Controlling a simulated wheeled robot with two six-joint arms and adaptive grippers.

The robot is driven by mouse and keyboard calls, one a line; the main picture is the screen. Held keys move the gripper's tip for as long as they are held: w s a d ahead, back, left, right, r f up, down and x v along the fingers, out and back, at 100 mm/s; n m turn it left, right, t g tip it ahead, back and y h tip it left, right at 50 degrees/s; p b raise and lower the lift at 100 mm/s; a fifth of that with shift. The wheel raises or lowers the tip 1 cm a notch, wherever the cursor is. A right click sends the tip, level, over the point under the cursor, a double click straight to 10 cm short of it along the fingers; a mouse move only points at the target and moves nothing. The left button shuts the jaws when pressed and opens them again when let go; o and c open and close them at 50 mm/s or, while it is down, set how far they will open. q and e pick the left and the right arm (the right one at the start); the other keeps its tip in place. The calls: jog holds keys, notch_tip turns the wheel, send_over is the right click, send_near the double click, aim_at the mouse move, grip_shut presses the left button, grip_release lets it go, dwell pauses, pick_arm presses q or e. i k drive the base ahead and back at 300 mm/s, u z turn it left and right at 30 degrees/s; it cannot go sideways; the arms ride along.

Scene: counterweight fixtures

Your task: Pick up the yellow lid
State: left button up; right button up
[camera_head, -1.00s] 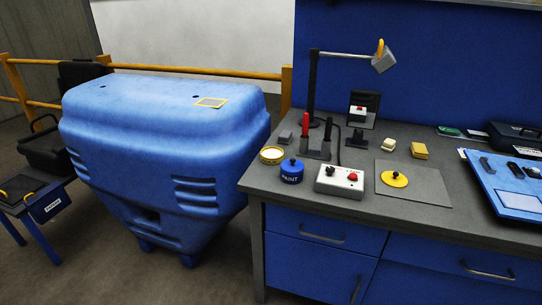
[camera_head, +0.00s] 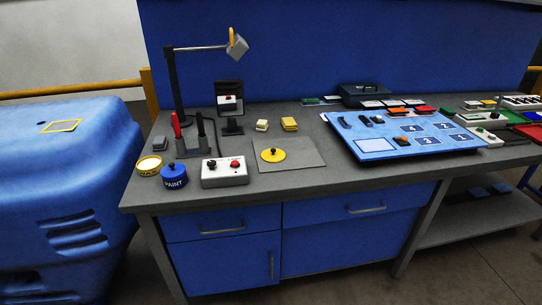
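The yellow lid (camera_head: 273,155) is a flat round disc with a small dark knob on top. It lies on a grey mat (camera_head: 305,160) on the workbench, right of the white control box. A yellow open tin (camera_head: 149,167) with a pale inside stands at the bench's left front. A blue paint pot (camera_head: 174,177) with a dark knob stands beside it. Neither of my grippers shows in the head view.
The white control box (camera_head: 225,174) with a red button sits left of the mat. A lamp (camera_head: 174,85) and a tool holder (camera_head: 193,147) stand behind it. A blue numbered board (camera_head: 372,145) lies to the right.

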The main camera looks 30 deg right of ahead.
aim_at(273, 155)
jog(key=z, duration=0.5)
jog(key=k, duration=0.6)
jog(key=z, duration=1.3)
jog(key=i, duration=1.65)
jog(key=u, duration=0.55)
